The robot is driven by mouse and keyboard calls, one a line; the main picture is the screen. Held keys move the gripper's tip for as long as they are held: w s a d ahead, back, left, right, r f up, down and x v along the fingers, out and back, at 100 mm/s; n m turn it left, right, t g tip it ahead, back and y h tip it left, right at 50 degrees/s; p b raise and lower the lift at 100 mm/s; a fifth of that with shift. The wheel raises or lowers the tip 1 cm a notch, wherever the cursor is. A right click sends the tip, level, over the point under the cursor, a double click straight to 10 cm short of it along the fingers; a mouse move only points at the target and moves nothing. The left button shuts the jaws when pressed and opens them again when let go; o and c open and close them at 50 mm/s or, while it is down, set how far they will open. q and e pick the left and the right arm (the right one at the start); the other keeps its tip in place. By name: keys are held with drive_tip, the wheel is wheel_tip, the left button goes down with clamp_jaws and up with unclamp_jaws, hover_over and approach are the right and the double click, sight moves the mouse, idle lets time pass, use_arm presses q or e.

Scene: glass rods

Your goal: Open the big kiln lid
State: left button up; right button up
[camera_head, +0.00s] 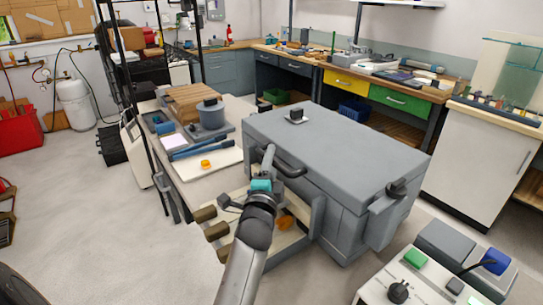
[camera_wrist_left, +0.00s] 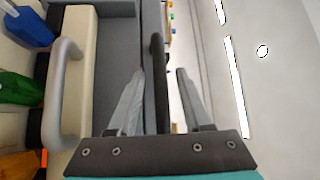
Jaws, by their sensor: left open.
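The big kiln (camera_head: 340,195) is a large grey box with its flat grey lid (camera_head: 345,140) closed. A dark curved handle (camera_head: 290,168) sits on the lid's left front side. My left gripper (camera_head: 268,155) is at this handle, with its arm coming up from below. In the left wrist view, the dark handle bar (camera_wrist_left: 157,75) stands between the two spread grey fingers of my left gripper (camera_wrist_left: 158,100), with gaps visible on both sides. The gripper is open. My right gripper is not in view.
A small dark fitting (camera_head: 296,116) sits on the lid's top, and a dark latch (camera_head: 397,188) is at its right corner. A white table (camera_head: 232,158) with tools stands left of the kiln. A control box (camera_head: 405,275) with buttons is at the lower right.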

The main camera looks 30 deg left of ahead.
use_arm(q)
clamp_jaws()
idle(0.4)
drive_tip(key=shift+r, duration=0.1)
idle(1.0)
